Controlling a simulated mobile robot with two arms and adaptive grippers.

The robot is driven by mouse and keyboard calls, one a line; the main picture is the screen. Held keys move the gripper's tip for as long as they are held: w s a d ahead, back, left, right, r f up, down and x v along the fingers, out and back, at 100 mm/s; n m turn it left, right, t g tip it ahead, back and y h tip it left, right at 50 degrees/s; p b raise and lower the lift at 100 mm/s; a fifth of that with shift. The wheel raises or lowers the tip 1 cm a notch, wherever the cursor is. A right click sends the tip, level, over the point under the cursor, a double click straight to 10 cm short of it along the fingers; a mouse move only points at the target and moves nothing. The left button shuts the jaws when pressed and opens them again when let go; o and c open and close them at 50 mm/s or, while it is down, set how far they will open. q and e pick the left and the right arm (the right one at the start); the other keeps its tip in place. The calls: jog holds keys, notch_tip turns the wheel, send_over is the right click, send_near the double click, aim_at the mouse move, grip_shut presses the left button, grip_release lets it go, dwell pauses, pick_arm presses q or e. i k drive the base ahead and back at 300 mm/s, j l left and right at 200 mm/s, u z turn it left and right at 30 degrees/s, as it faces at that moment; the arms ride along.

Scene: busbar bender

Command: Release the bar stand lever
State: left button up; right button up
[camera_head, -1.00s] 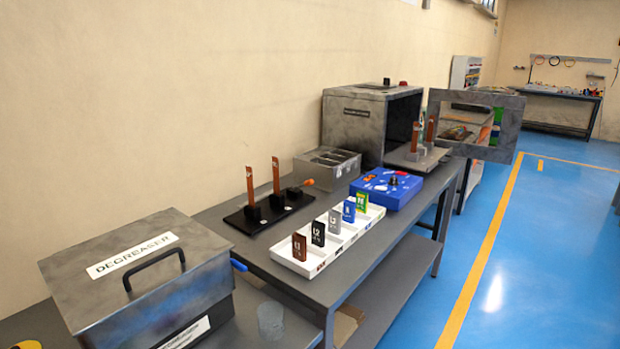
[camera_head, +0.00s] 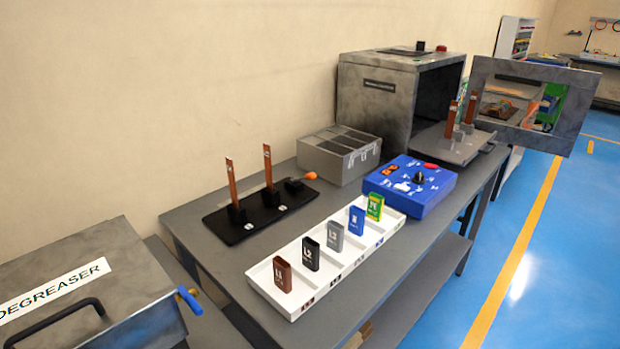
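The bar stand (camera_head: 246,228) is a black base on the grey table, left of centre. Two copper bars stand upright in it, a left one (camera_head: 231,181) and a right one (camera_head: 268,166). At the stand's right end is a black block with a lever that has an orange knob (camera_head: 310,176). The knob points to the right. I cannot tell from this distance whether the lever is clamped or free. Neither of my grippers shows in the head view.
A white tray (camera_head: 263,286) with several labelled coloured blocks lies in front of the stand. A blue control box (camera_head: 429,180), a grey bin (camera_head: 366,160) and an open oven (camera_head: 378,115) stand to the right. The degreaser box (camera_head: 140,261) is at lower left. Blue floor on the right is free.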

aim_at(312, 176)
jog(key=l+u, duration=0.9)
jog(key=k+l+u, duration=0.1)
jog(key=l+u, duration=0.35)
jog(key=k+j, duration=0.05)
